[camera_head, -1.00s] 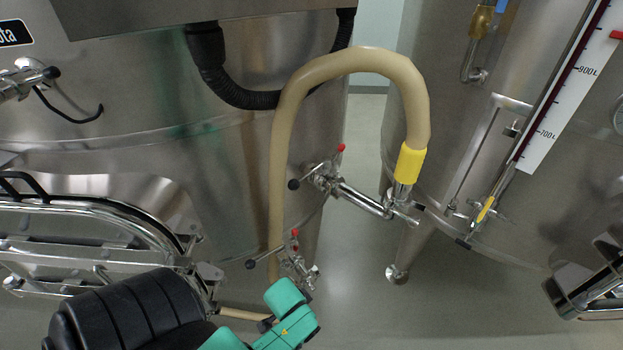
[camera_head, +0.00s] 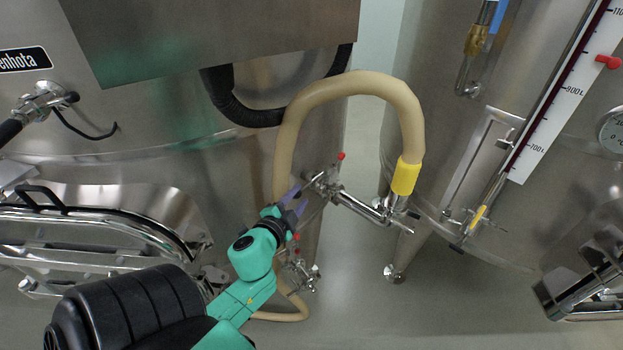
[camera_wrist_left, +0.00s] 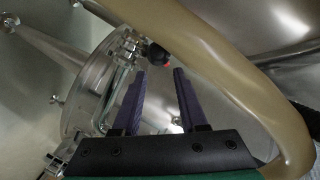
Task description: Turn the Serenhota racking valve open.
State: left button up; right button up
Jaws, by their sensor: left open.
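The Serenhota vat (camera_head: 150,125) is the steel vat on the left, with its name label partly cut off. On its right side is an upper valve (camera_head: 325,185) with a red-tipped part, joined to a steel pipe. A lower valve (camera_head: 303,272) sits below it. No label tells which is the racking valve. My left gripper (camera_head: 301,196) is open beside the upper valve, and its black handle knob is hidden there. In the left wrist view, a black knob (camera_wrist_left: 157,54) with a red spot lies just beyond the open purple fingers (camera_wrist_left: 158,78). My right gripper is not in view.
A beige hose (camera_head: 350,86) arches over the upper valve to a yellow cuff (camera_head: 406,177); in the wrist view it passes close on the right of the fingers. A second steel vat (camera_head: 430,120) stands at the right. A door frame (camera_head: 100,228) is at left.

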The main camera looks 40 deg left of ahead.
aim_at(309, 185)
pick_arm(q)
jog(key=x, duration=0.9)
jog(key=shift+w+a+f+p, duration=0.1)
jog(key=shift+w+p, duration=0.05)
jog(key=shift+p, duration=0.2)
grip_shut()
dwell(0.7)
